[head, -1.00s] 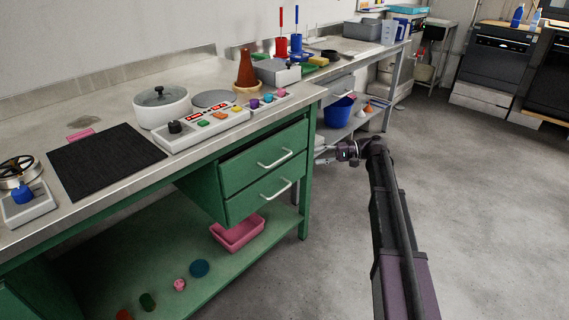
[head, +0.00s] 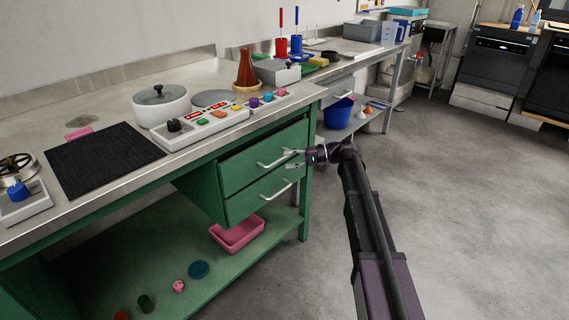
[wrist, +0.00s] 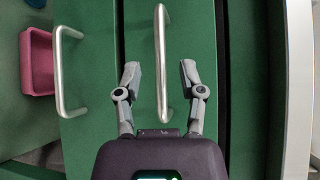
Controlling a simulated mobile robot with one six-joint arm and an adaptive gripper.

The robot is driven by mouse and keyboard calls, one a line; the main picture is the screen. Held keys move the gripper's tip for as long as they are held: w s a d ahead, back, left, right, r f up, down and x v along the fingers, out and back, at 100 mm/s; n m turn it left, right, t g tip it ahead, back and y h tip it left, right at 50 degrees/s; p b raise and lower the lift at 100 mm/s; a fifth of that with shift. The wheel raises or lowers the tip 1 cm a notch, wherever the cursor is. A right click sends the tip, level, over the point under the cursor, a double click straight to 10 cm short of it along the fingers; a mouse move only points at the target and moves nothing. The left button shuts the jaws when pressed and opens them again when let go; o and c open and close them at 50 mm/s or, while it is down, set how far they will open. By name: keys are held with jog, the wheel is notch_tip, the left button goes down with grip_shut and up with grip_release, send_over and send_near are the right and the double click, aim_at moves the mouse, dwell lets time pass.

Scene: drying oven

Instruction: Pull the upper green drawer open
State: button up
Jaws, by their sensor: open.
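The upper green drawer (head: 240,168) is under the bench top, with a thin dark gap above its front. Its silver bar handle (head: 273,161) also shows in the wrist view (wrist: 161,60). My gripper (head: 291,158) is at the right end of this handle. In the wrist view my gripper (wrist: 160,80) is open, with one finger on each side of the upper handle; I see gaps between fingers and bar. The lower drawer (head: 240,205) has a similar handle (head: 276,190), which shows at the left of the wrist view (wrist: 65,72).
A pink bin (head: 238,236) and several small coloured pieces lie on the green lower shelf (head: 215,262). The bench top carries a button panel (head: 205,125), a white pot (head: 162,106) and a black mat (head: 103,160). The floor (head: 460,220) to the right is clear.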

aim_at(279, 161)
jog(key=shift+s+a+f, duration=0.15)
jog(key=shift+a, duration=0.75)
jog(key=shift+s+a+f, duration=0.1)
jog(key=shift+a, duration=0.8)
